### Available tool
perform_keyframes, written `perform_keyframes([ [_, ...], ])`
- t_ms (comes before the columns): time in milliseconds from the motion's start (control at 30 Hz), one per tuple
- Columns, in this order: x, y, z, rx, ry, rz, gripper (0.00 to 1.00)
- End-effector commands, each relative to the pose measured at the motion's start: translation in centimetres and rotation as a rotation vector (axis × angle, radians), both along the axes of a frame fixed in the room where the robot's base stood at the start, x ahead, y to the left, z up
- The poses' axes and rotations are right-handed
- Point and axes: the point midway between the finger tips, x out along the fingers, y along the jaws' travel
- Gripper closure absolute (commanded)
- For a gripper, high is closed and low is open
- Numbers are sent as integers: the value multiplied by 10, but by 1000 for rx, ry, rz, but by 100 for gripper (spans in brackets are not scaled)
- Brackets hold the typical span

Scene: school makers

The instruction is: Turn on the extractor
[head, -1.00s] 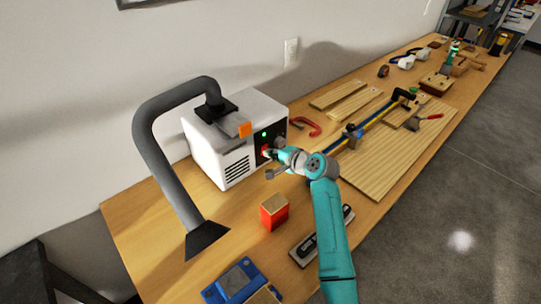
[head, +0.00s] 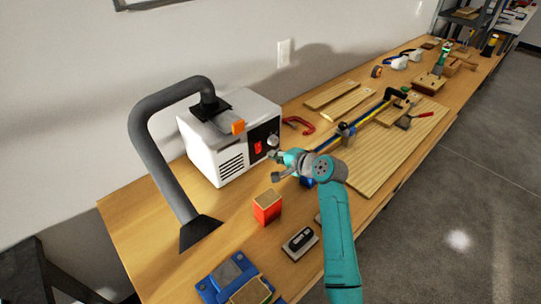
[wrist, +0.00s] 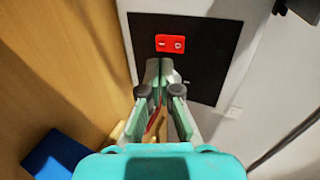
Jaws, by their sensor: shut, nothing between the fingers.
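The extractor (head: 212,160) is a white box with a thick grey hose (head: 150,150) that ends in a dark hood over the bench. Its black front panel (head: 268,131) carries a red rocker switch (head: 258,147) and a grey knob (head: 272,140). No lit lamp shows on the panel. In the wrist view the red switch (wrist: 170,43) faces me just beyond the fingertips, on the black panel (wrist: 200,65). My gripper (head: 275,165) is shut and empty, a little apart from the panel. Its fingertips (wrist: 159,63) point toward the switch.
A red block (head: 267,210) stands in front of the extractor. An eraser-like block (head: 301,242) and a blue item (head: 222,278) lie nearer. A red clamp (head: 299,124), boards (head: 340,103) and a long bar clamp (head: 365,118) lie to the right. A wall is behind.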

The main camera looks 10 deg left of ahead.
Motion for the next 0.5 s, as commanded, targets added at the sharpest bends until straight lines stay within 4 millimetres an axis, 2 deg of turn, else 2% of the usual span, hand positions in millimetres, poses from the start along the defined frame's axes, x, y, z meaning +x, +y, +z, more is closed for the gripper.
perform_keyframes([
  [300,-29,-39,20,0,0,-2,100],
  [500,-42,-55,29,0,1,-3,100],
])
